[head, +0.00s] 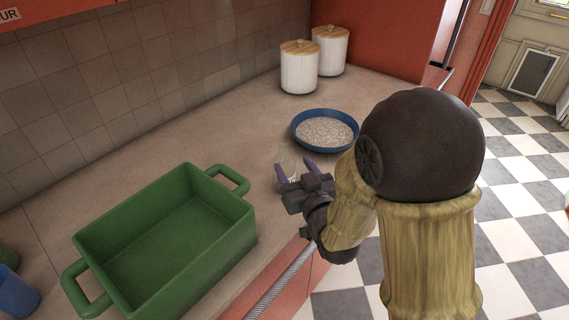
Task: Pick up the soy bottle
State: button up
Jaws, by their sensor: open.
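My gripper (295,169) is open, with its two purple fingertips apart, low over the counter between the green tray and the blue bowl. A faint, clear glass-like object (287,158) stands on the counter right at the fingertips, partly hidden by them. It may be the soy bottle, but I cannot tell for sure, nor whether the fingers are around it or only in front of it. No other thing in view looks like a soy bottle.
An empty green tray with handles (246,207) sits on the counter (190,130) at left. A blue bowl of pale grains (325,131) is just behind my gripper. Two white canisters with wooden lids (299,73) stand farther back. Blue cup (15,292) at lower left.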

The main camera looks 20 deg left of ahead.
aim_at(281, 143)
jog(key=shift+w+a+r+p, duration=0.1)
jog(key=shift+w+r+p, duration=0.05)
jog(key=shift+p, duration=0.6)
jog(key=p+x, duration=0.1)
jog(key=x, duration=0.4)
jog(key=shift+f, duration=0.2)
jog(key=shift+p+x, duration=1.05)
jog(key=shift+x, duration=1.5)
jog(key=shift+w+f, duration=0.1)
grip_shut()
